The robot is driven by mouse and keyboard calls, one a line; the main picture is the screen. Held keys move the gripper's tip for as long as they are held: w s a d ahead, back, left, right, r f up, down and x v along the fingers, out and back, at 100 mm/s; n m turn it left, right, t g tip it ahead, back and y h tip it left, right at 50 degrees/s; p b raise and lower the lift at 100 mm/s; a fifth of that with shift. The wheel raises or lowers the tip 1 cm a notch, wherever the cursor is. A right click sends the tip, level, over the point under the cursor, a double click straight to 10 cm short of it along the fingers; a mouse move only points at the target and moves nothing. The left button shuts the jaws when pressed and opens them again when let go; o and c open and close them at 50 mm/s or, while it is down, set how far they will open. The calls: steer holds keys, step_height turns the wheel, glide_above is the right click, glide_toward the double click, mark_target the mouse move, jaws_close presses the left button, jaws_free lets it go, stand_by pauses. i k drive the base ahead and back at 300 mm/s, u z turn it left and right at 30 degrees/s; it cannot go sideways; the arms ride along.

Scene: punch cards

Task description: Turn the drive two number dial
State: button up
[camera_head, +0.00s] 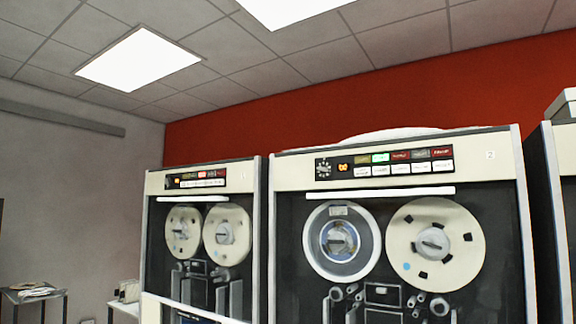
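Drive two (397,225) is the large tape cabinet right of centre, with a small "2" at the upper right of its pale top panel. Its number dial (323,169) is a small dark round dial with light marks, at the left end of the black control strip. An orange lit digit (343,167) shows just right of the dial; it is too small to read surely. Nothing touches the dial. My gripper is not in view.
Another tape drive (200,240) stands to the left, with a similar strip. A row of coloured buttons (405,160), one lit green, is right of the dial. A dark cabinet (560,220) stands at the right edge. A small table with papers (35,292) is at lower left.

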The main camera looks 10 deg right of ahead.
mark_target(324, 169)
steer(key=z, duration=0.2)
steer(key=i, duration=0.85)
steer(key=u, duration=0.1)
